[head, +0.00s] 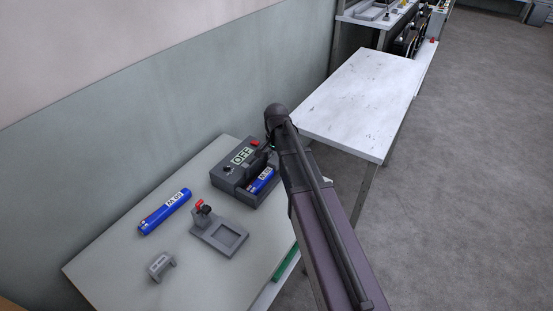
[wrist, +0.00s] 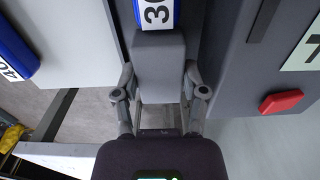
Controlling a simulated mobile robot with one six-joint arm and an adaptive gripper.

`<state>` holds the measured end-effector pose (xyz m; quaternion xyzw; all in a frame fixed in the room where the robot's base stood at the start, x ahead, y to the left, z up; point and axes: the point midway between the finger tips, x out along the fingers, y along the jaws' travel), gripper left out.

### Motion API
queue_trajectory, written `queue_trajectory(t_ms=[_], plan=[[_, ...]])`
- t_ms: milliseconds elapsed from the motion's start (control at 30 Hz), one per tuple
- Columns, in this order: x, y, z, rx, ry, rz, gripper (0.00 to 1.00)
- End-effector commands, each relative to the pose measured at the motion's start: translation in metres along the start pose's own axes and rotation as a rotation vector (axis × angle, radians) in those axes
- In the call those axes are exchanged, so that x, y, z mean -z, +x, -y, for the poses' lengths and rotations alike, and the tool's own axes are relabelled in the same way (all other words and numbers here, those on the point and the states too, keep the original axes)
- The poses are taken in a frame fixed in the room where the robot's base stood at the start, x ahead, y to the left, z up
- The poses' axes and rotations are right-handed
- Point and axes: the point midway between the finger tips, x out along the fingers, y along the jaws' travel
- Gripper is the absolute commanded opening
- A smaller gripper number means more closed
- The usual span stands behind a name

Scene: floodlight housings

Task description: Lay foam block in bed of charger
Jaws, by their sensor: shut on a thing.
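The charger (head: 228,181) is a dark grey box on the near bench, with an "OFF" display and a red button. A blue labelled cell (head: 262,180) lies in its bed; its end also shows at the top of the wrist view (wrist: 157,14). The grey foam block (wrist: 160,62) is between the fingers of my gripper (wrist: 160,92), which is shut on it. In the wrist view the block lines up with the cell's end, over the charger's bed. I cannot tell whether it touches the bed floor. In the head view my arm hides the block.
Another blue cell (head: 165,212) lies left of the charger. A grey fixture with a red-topped clamp (head: 205,236) and a small grey bracket (head: 161,265) stand in front. A white table (head: 360,95) stands beyond, with a gap between it and the bench.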

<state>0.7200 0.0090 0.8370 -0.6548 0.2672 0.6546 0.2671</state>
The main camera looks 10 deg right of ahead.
Motion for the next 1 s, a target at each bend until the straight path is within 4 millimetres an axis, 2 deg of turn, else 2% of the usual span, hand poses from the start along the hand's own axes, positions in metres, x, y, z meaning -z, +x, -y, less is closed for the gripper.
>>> queue_trajectory(t_ms=[1000], plan=[[0.001,0.011,-0.001,0.000,0.001,0.000,0.31]])
